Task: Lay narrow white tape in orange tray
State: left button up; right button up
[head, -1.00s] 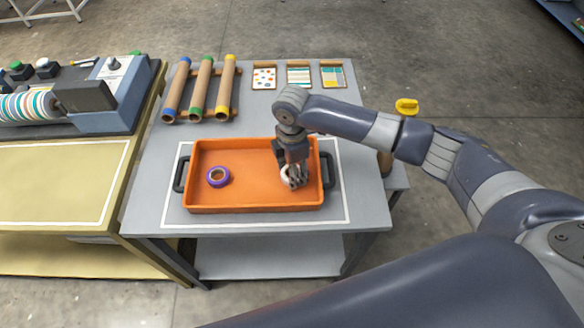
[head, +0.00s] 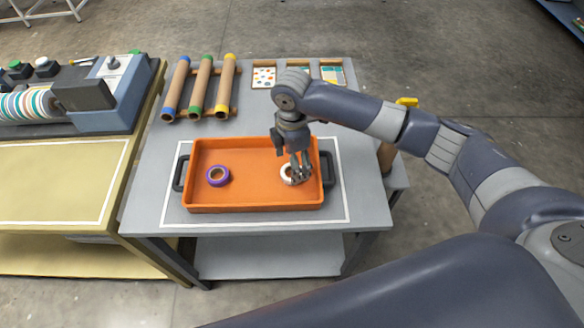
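The orange tray (head: 250,196) with dark side handles sits on the grey table. The narrow white tape roll (head: 287,174) lies in the right part of the tray, partly hidden behind my gripper. A purple tape roll (head: 218,176) lies in the left part of the tray. My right gripper (head: 299,174) points down over the tray, just right of the white roll. Its fingers overlap the roll's right side in the picture, and I cannot tell whether they touch it or how far apart they are. My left gripper does not show.
Several cardboard tubes with coloured ends (head: 201,86) lie on a rack at the table's back left. Pattern cards (head: 264,77) lie at the back right, partly behind my arm. A press machine (head: 100,95) stands on the left bench. The tray's middle is clear.

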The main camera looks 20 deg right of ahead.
notch_tip(320, 180, up, 9)
jog(key=b, duration=0.1)
jog(key=shift+f, duration=0.15)
jog(key=shift+s+f, duration=0.1)
dwell(0.4)
